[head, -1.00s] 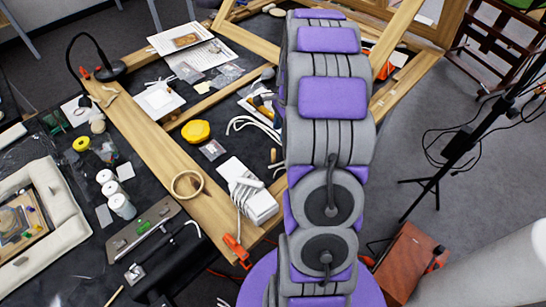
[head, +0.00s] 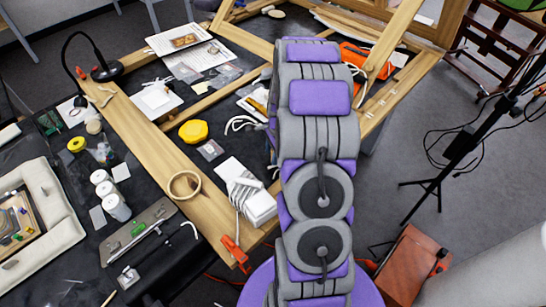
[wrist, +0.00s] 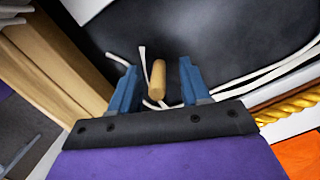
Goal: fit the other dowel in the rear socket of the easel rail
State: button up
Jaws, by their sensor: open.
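In the wrist view, my gripper (wrist: 160,88) is open, with its two blue fingers spread. A short, light wooden dowel (wrist: 158,78) lies between the fingers on a dark surface, with a visible gap on each side. Its near end is close to a white cord. In the head view, my arm hides the gripper. A dark reddish wooden easel (head: 497,48) stands at the back right in the head view. I cannot make out its rail's sockets.
A large light wooden frame (head: 150,135) lies across the dark table. White cords (wrist: 265,72) and gold rope (wrist: 290,106) lie near the gripper. A thin black stand (head: 460,140) rises at right.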

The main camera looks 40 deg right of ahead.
jog(key=shift+c, duration=0.5)
grip_shut()
jog(key=shift+r, duration=0.1)
notch_tip(320, 180, up, 10)
jog(key=shift+f+p, duration=0.1)
jog(key=shift+p, duration=1.1)
jog(key=w+a+n, duration=0.3)
jog(key=a+n, duration=0.4)
jog(key=a, duration=0.2)
jog(key=w+a+r+n+g+h, duration=0.1)
jog(key=w+a+n, duration=0.2)
jog(key=a+n, duration=0.4)
jog(key=w+a+r+n+g, duration=0.1)
jog(key=w+a+n, duration=0.2)
jog(key=a+n, duration=0.4)
jog(key=a, duration=0.4)
jog(key=shift+w+n+h, duration=0.3)
jog(key=shift+w+h, duration=0.05)
jog(key=shift+h, duration=0.05)
